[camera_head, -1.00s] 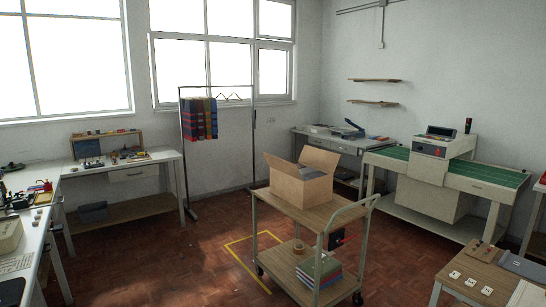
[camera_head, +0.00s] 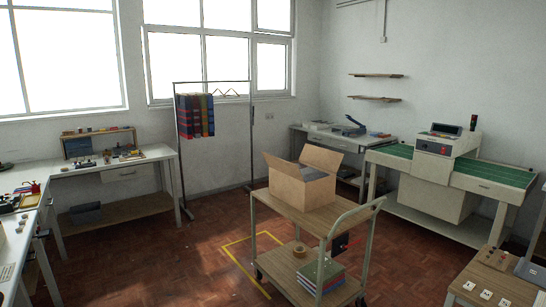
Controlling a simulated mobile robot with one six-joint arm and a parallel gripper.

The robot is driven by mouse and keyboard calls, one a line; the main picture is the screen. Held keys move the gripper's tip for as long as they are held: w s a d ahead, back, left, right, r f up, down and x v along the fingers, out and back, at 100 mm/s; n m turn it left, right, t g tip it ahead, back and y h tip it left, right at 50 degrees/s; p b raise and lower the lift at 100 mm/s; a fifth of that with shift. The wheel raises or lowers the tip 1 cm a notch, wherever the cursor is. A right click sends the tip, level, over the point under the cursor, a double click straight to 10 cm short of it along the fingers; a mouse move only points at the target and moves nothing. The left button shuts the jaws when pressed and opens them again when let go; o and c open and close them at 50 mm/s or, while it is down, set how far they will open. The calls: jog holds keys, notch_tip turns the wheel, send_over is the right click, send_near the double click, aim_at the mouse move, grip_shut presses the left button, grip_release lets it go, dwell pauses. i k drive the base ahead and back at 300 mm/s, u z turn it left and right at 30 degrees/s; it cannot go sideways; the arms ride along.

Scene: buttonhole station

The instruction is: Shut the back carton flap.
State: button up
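An open cardboard carton (camera_head: 303,190) stands on the top shelf of a wheeled trolley (camera_head: 330,221) in the middle of the room. Its back flap (camera_head: 322,158) stands up and leans outward at the far side. Another flap (camera_head: 279,166) sticks up at the left side. Something grey (camera_head: 312,173) shows inside the carton. My gripper is not in view.
The trolley's lower shelf holds a tape roll (camera_head: 299,250) and stacked books (camera_head: 321,272). A yellow floor outline (camera_head: 236,257) lies left of the trolley. Benches stand along the walls, with a green-topped machine (camera_head: 448,157) at right. Floor left of the trolley is clear.

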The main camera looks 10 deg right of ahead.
aim_at(292, 169)
jog(key=u, duration=0.1)
jog(key=k, duration=0.65)
jog(key=z, duration=0.2)
jog(key=i, duration=2.25)
jog(key=u, duration=1.25)
jog(key=i, duration=0.85)
jog(key=u, duration=0.4)
